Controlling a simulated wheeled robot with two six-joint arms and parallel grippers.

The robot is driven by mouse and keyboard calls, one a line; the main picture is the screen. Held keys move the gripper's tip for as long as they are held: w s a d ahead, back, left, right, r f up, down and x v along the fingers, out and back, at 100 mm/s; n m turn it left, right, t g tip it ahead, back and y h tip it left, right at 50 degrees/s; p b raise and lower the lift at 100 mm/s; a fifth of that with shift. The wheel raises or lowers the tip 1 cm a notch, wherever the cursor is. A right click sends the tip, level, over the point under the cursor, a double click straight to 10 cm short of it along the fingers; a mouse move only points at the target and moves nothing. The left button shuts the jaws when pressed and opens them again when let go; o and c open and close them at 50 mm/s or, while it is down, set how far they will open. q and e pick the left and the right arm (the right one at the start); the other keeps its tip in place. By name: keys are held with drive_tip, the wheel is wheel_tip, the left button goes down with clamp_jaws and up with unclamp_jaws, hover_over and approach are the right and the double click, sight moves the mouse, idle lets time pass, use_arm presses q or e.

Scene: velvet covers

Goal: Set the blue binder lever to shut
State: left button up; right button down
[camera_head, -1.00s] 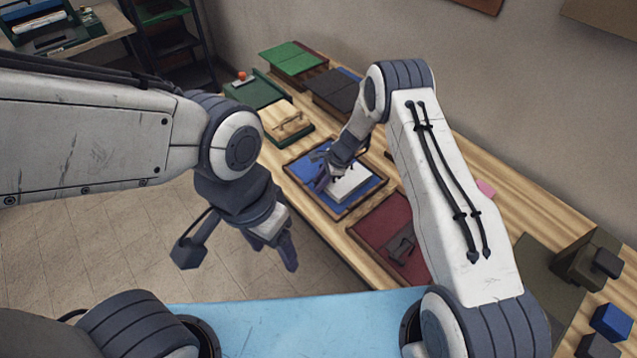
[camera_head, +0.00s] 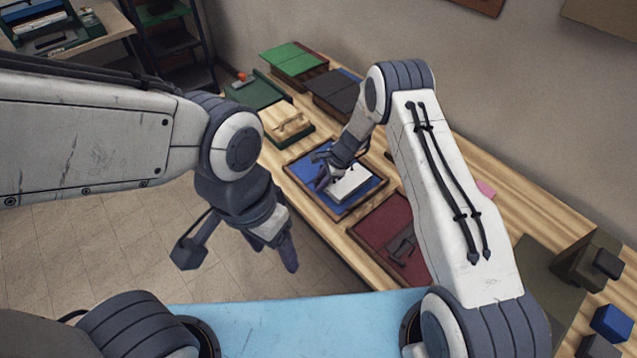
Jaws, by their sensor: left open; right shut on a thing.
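The blue binder (camera_head: 360,200) lies open in a wood-edged tray on the bench, with white paper (camera_head: 350,184) on it. My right gripper (camera_head: 322,184) is over the left part of the blue binder, at the left edge of the paper. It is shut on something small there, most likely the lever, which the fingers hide. I cannot tell the lever's position. My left gripper (camera_head: 278,258) is open and empty, hanging over the floor to the left of the bench.
A red binder (camera_head: 382,232) with a dark metal mechanism (camera_head: 403,243) lies nearer on the bench. A wooden block with a handle (camera_head: 289,122) and a green box (camera_head: 255,91) stand further back. Blue and grey blocks (camera_head: 612,322) are at the right.

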drive_tip(key=c, duration=0.6)
unclamp_jaws()
drive_tip(key=shift+s+d+f, duration=0.1)
drive_tip(key=shift+s+f, duration=0.2)
drive_tip(key=shift+s, duration=0.05)
drive_tip(key=shift+w+r, duration=0.1)
drive_tip(key=shift+d+r, duration=0.1)
drive_tip(key=shift+r, duration=0.2)
drive_tip(key=b+v, duration=0.2)
drive_tip(key=v, duration=0.6)
drive_tip(key=shift+r, duration=0.2)
drive_tip(key=shift+d+r+b, duration=0.3)
drive_tip(key=shift+r, duration=0.35)
